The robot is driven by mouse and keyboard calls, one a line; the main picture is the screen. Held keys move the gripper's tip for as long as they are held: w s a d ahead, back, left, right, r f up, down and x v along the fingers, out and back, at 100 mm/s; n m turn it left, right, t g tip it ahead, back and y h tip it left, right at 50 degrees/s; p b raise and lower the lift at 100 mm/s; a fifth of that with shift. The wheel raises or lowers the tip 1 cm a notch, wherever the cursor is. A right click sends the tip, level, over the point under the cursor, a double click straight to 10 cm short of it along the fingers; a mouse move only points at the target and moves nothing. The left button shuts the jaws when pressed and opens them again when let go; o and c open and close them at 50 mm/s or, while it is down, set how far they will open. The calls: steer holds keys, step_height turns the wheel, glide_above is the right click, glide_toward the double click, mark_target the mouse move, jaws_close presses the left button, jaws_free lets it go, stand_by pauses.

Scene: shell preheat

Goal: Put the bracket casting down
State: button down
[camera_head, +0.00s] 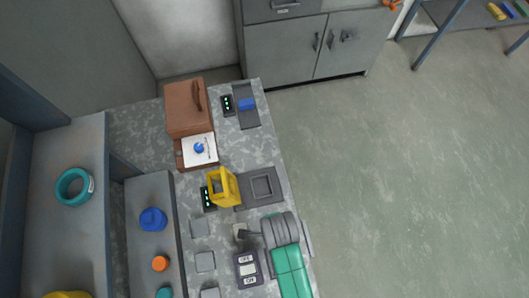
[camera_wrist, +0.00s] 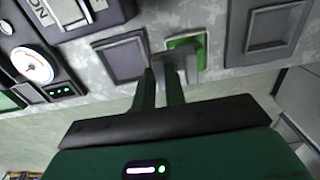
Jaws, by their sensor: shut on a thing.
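The bracket casting shows in the wrist view as a small grey angular piece (camera_wrist: 190,66) between my fingertips. Its full shape is partly hidden by the fingers. My gripper (camera_wrist: 162,82) is shut on it. Behind it lies a small green-edged square pad (camera_wrist: 201,45) on the counter. I cannot tell whether the casting touches the pad. In the head view my green gripper arm comes in from the lower right, and a small pale grey piece (camera_head: 239,230) shows at its fingertips, between the recessed grey tray (camera_head: 242,199) and the switch device (camera_head: 247,270).
A plain grey square pad (camera_wrist: 122,57) lies left of the green-edged one. A yellow frame-like object (camera_head: 222,188) stands beside the tray. A brown box (camera_head: 188,110) stands at the counter's far end. Grey pads (camera_head: 205,262) and a shelf with coloured parts (camera_head: 153,219) lie left.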

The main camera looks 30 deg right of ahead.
steer(key=w+d, duration=0.1)
steer(key=w, duration=0.4)
steer(key=w+d+f+b, duration=0.1)
steer(key=w, duration=0.4)
steer(key=w+d, duration=0.2)
steer(key=w, duration=0.3)
steer(key=shift+f, duration=0.2)
steer(key=shift+w+d+f+b, duration=0.1)
steer(key=shift+w+f+b, duration=0.15)
steer(key=shift+f, duration=0.65)
steer(key=shift+w+d+f+b, duration=0.1)
steer(key=shift+f+b, duration=0.2)
steer(key=shift+f, duration=0.6)
steer(key=c, duration=1.5)
jaws_free()
steer(key=shift+f, duration=0.1)
steer(key=shift+o, duration=0.2)
step_height(320, 180, up, 12)
steer(key=p, duration=0.2)
